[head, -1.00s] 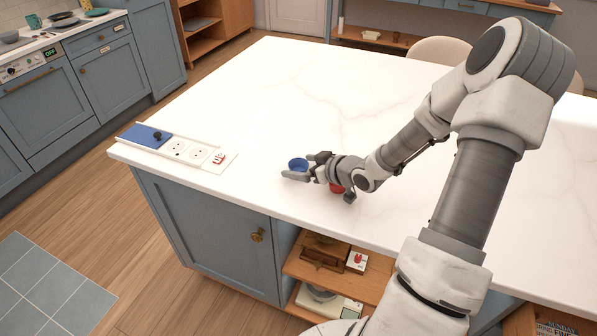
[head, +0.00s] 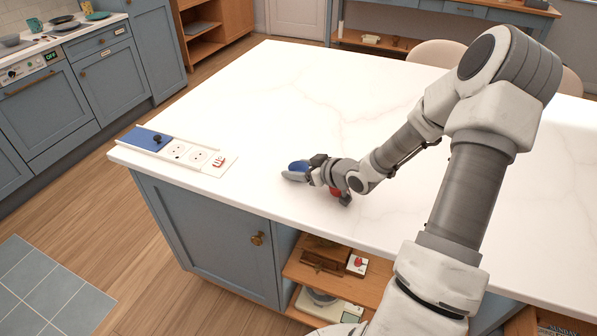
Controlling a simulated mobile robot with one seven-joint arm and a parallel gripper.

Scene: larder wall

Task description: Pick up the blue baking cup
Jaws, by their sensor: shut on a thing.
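The blue baking cup (head: 298,166) is on or just above the white island top, left of its middle and near the front edge. My gripper (head: 297,171) is around it, with one finger in front of the cup and one behind. It is shut on the cup, and the fingers hide part of it. I cannot tell whether the cup touches the counter. A red object (head: 335,191) shows partly behind and below my wrist; its shape is mostly hidden.
The white counter (head: 330,90) is clear behind the gripper. Open shelves (head: 330,268) with several items are below the front edge.

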